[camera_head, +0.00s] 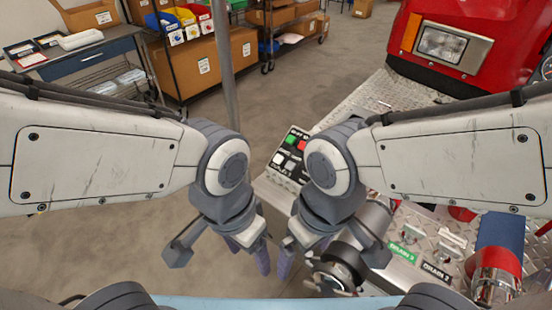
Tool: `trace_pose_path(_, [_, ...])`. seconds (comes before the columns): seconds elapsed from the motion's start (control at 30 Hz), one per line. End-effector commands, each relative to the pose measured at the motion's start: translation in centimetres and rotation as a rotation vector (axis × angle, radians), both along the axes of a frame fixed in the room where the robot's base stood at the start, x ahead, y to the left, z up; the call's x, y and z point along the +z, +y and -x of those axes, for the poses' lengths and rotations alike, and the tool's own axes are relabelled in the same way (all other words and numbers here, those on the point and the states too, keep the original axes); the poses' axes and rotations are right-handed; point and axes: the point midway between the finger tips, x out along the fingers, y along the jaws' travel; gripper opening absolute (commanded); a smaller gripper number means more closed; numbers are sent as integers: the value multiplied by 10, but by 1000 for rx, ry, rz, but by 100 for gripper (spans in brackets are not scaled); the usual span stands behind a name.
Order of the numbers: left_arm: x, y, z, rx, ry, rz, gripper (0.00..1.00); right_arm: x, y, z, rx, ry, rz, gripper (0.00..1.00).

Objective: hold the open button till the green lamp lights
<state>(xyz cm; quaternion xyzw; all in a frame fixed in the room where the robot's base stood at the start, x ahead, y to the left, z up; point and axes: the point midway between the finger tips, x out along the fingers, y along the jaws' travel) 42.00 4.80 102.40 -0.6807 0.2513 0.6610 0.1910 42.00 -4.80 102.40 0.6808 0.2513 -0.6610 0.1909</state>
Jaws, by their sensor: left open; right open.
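A control box (290,157) stands on the metal deck at the centre, partly behind my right wrist. Its face has a green square (291,139), a red square (303,144) and paler squares below. I cannot tell which are buttons or lamps, nor whether the green one is lit. The labels are too small to read. My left gripper (249,252) is open, pointing down, left of and in front of the box. My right gripper (297,265) is open, pointing down in front of the box. Neither visibly touches it.
A pump with metal fittings (340,268) lies close to my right gripper. Valves with a green label (403,252) and a black label (437,271) sit further right. A red-and-blue cylinder (497,262) stands at the right. A pole (224,65) rises behind; open floor lies left.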

Motion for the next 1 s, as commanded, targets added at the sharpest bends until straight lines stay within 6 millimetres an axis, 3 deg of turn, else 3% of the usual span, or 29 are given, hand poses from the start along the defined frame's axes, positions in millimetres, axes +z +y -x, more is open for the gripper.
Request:
trace_pose_path(0.27, [0,0,0,0,0,0,70,0,0,0,0,0,0,100])
trace_pose_path(0.37, [0,0,0,0,0,0,70,0,0,0,0,0,0,69])
trace_pose_path(0.53, [0,0,0,0,0,0,70,0,0,0,0,0,0,4])
trace_pose_path(0.57, [0,0,0,0,0,0,70,0,0,0,0,0,0,0])
trace_pose_path(1.0, [0,0,0,0,0,0,70,0,0,0,0,0,0,0])
